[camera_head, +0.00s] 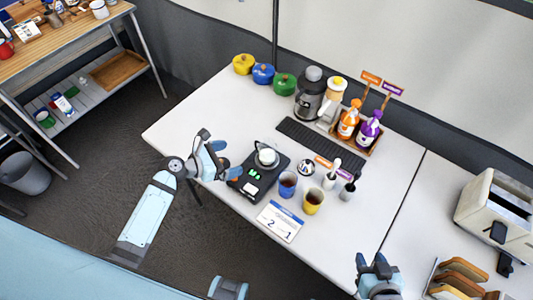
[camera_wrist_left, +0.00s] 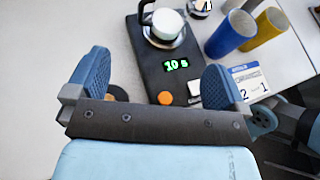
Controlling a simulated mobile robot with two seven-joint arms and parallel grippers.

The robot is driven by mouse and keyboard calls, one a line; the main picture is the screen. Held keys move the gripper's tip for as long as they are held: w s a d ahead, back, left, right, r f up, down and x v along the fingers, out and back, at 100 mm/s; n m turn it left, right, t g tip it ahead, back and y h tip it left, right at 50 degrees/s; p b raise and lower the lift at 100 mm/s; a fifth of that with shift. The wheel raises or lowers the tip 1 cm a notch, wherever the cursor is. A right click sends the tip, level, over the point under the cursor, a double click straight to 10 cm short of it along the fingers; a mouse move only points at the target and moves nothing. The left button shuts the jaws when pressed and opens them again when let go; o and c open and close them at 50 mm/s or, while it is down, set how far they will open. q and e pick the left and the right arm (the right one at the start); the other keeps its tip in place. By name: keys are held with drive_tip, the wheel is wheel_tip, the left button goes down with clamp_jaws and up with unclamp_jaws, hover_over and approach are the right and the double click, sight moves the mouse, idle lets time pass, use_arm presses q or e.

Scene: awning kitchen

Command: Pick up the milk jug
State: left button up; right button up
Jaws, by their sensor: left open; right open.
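A small metal jug with a white top (camera_head: 267,157), which looks like the milk jug, stands upright on a black digital scale (camera_head: 252,190). In the left wrist view the jug (camera_wrist_left: 165,24) is at the top, with its handle to the left, and the scale display reads 10 s. My left gripper (camera_head: 226,160) is open and empty, left of the jug and apart from it. Its spread fingers (camera_wrist_left: 158,62) frame the scale's near part in the wrist view. My right gripper (camera_head: 377,262) is open and empty at the table's front edge, far from the jug.
A blue cup (camera_head: 287,185) and a yellow cup (camera_head: 313,202) stand right of the scale. A calendar card (camera_head: 280,221) lies in front. A black mat (camera_head: 322,146), a grinder (camera_head: 309,94) and a bottle tray (camera_head: 362,148) are behind. The table's left part is clear.

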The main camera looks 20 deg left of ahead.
use_arm(q)
approach(264, 151)
drive_tip(key=shift+w+d+r, duration=0.25)
drive_tip(key=shift+w+d, duration=0.05)
drive_tip(key=shift+d, duration=0.25)
drive_tip(key=shift+w+d+r, duration=0.25)
drive_tip(key=shift+w+d, duration=0.05)
drive_tip(key=shift+d, duration=0.25)
drive_tip(key=x, duration=0.6)
drive_tip(key=shift+s+d+f, duration=0.1)
drive_tip(key=shift+d+f, duration=0.15)
drive_tip(key=shift+d, duration=0.1)
drive_tip(key=c, duration=0.9)
drive_tip(key=shift+r, duration=0.25)
drive_tip(key=shift+c, duration=0.2)
